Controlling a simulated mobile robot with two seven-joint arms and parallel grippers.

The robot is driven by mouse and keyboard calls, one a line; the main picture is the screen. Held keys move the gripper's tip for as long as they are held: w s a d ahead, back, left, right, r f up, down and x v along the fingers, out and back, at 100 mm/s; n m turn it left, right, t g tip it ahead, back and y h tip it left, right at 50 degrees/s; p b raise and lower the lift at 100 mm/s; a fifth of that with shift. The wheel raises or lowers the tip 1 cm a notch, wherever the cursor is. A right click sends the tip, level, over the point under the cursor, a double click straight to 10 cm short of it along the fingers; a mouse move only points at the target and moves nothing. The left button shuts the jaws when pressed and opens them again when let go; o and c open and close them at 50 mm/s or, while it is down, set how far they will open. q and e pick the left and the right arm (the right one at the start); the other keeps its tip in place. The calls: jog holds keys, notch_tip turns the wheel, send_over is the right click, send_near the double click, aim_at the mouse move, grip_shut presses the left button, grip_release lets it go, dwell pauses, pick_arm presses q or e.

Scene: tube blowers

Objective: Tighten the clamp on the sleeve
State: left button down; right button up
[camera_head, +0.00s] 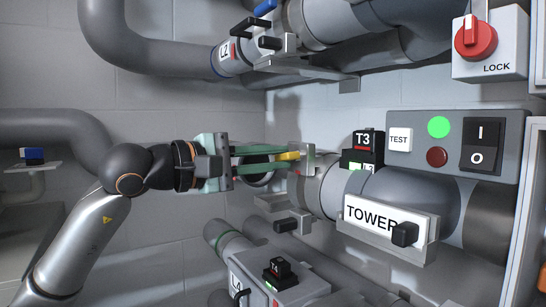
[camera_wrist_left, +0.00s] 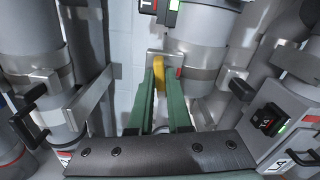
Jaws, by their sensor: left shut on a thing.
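My left gripper (camera_head: 284,157) comes in from the left with long green fingers. It is shut on a yellow handle (camera_head: 291,156) on a metal clamp plate (camera_head: 308,158). The clamp sits at the left end of the grey sleeve (camera_head: 322,186) on the TOWER tube. In the left wrist view the yellow handle (camera_wrist_left: 159,73) stands between the green fingertips (camera_wrist_left: 160,78), and the clamp plate (camera_wrist_left: 151,57) shows just beyond it. A dark round opening (camera_head: 258,170) lies behind the fingers. How tight the clamp band is cannot be told. My right gripper is not in view.
A black T3 box (camera_head: 368,146) sits above the tube, beside a control panel (camera_head: 440,135) with buttons and a rocker switch. The TOWER plate (camera_head: 378,215) has a black knob. An L2 tube (camera_head: 240,55) runs above, and a T4 box (camera_head: 280,273) sits below. Grey wall lies behind.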

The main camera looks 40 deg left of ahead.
pick_arm(q)
jog(key=shift+m, duration=1.2)
jog(key=c, duration=0.9)
grip_release()
jog(key=shift+o, duration=0.2)
